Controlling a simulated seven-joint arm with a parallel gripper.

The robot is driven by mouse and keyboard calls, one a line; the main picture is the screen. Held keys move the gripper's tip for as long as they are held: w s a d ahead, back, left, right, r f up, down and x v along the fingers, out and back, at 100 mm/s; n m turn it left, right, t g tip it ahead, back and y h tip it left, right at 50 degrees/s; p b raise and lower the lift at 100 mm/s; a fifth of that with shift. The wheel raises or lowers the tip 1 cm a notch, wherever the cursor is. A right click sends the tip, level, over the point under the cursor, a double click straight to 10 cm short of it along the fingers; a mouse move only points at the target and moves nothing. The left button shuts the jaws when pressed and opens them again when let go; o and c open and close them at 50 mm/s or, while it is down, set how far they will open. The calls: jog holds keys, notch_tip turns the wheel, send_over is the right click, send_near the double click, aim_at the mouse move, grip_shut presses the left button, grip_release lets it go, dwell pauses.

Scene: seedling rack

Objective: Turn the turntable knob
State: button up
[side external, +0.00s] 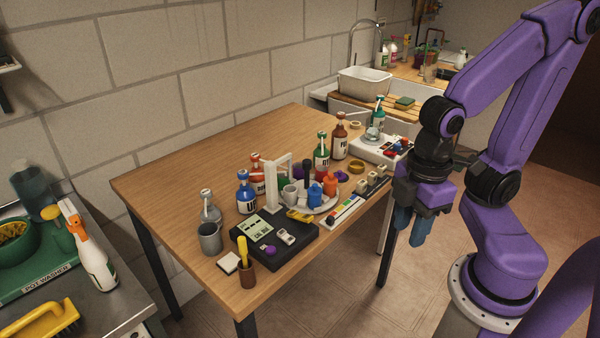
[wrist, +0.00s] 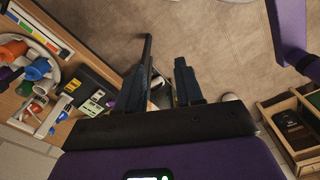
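The turntable (side external: 327,209) is a pale round plate near the table's front edge in the side view, with orange and blue bottles and a grey cup on it. Part of its pale rim also shows at the left of the wrist view. I cannot tell which part is its knob; a small purple piece (side external: 270,250) sits on the black box in front. My gripper (side external: 411,232) hangs off the table's right front edge, to the right of the turntable, fingers pointing down. In the wrist view my gripper (wrist: 163,68) has its fingers apart with nothing held between them.
The wooden table (side external: 165,180) is clear at its back left. A black box (side external: 295,247) with a display, a white stand (side external: 270,187), several bottles and a coloured strip (side external: 346,209) crowd the front. A white appliance (side external: 372,151) stands at the far right end.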

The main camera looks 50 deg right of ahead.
jog(key=o, duration=0.3)
jog(key=shift+o, duration=0.2)
jog(key=w+a+r+m, duration=0.2)
jog(key=w+r+m, duration=0.1)
jog(key=w+m, duration=0.75)
notch_tip(320, 180, up, 3)
jog(key=m+t+y, duration=0.2)
jog(key=m+y, duration=0.2)
jog(key=m, duration=2.2)
send_over(307, 160)
jog(key=s+d, duration=0.3)
jog(key=d, duration=0.3)
jog(key=shift+n, duration=0.25)
jog(key=x, duration=1.6)
jog(key=shift+s+d+f, duration=0.15)
jog(key=shift+s+f, duration=0.05)
jog(key=shift+f, duration=0.35)
